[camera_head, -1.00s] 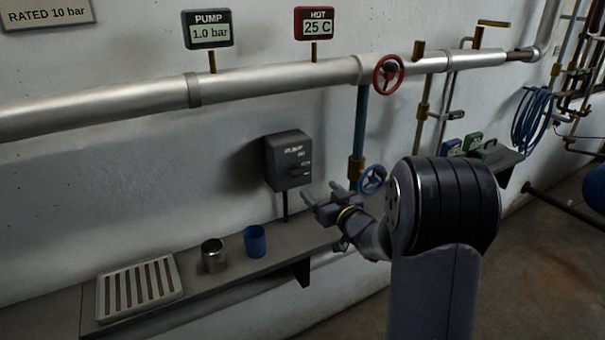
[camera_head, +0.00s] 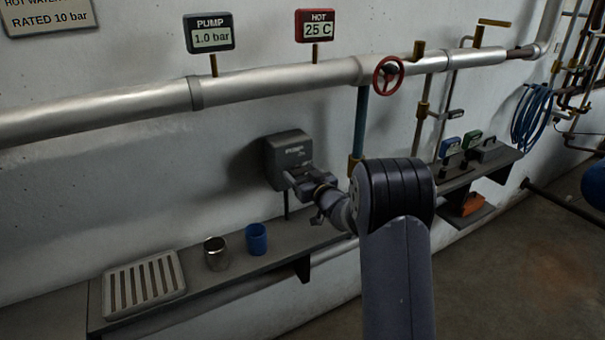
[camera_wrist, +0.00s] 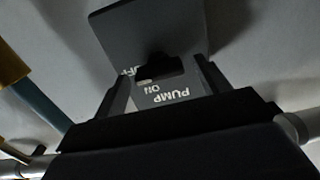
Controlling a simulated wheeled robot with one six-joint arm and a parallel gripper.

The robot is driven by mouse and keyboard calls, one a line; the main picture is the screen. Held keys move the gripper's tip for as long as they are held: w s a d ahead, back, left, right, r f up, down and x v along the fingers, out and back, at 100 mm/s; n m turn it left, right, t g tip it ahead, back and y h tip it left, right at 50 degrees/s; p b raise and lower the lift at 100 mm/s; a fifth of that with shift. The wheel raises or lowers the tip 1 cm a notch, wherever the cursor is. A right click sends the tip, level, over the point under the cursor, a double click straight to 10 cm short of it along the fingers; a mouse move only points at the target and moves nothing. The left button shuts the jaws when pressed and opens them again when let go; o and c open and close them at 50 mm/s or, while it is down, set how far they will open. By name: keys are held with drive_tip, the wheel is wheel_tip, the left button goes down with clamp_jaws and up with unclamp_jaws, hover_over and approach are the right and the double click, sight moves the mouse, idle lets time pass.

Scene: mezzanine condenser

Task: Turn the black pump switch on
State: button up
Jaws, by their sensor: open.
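The dark grey pump switch box (camera_head: 286,148) is on the wall below the pipe, its lower front hidden by my gripper. In the wrist view its face (camera_wrist: 174,95) appears upside down, with PUMP, ON and part of OFF readable. The black switch knob (camera_wrist: 158,67) is on that face, between my fingers as seen there. I cannot tell whether the fingers touch it or which way it points. My gripper (camera_wrist: 162,82) is open, with a finger on each side of the knob. In the head view my gripper (camera_head: 292,184) is right in front of the box.
The pump gauge (camera_head: 209,33) reads 1.0 bar and the hot gauge (camera_head: 315,24) 25 C. A red valve wheel (camera_head: 388,72) is on the pipe (camera_head: 280,81). A slotted tray (camera_head: 142,285), metal cup (camera_head: 216,254) and blue cup (camera_head: 256,239) stand on the shelf below.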

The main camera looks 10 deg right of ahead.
drive_tip(key=shift+c, duration=0.3)
drive_tip(key=c, duration=0.9)
drive_tip(key=shift+f+b, duration=0.1)
drive_tip(key=shift+b, duration=0.2)
drive_tip(key=n+b, duration=0.1)
drive_tip(key=b, duration=0.1)
drive_tip(key=shift+f+n+b, duration=0.2)
drive_tip(key=shift+n+b, duration=0.1)
drive_tip(key=n+b, duration=0.7)
drive_tip(key=b, duration=0.1)
drive_tip(key=shift+a, duration=0.15)
drive_tip(key=shift+s+r+n+b, duration=0.1)
drive_tip(key=shift+n+b, duration=1.35)
drive_tip(key=shift+n, duration=0.25)
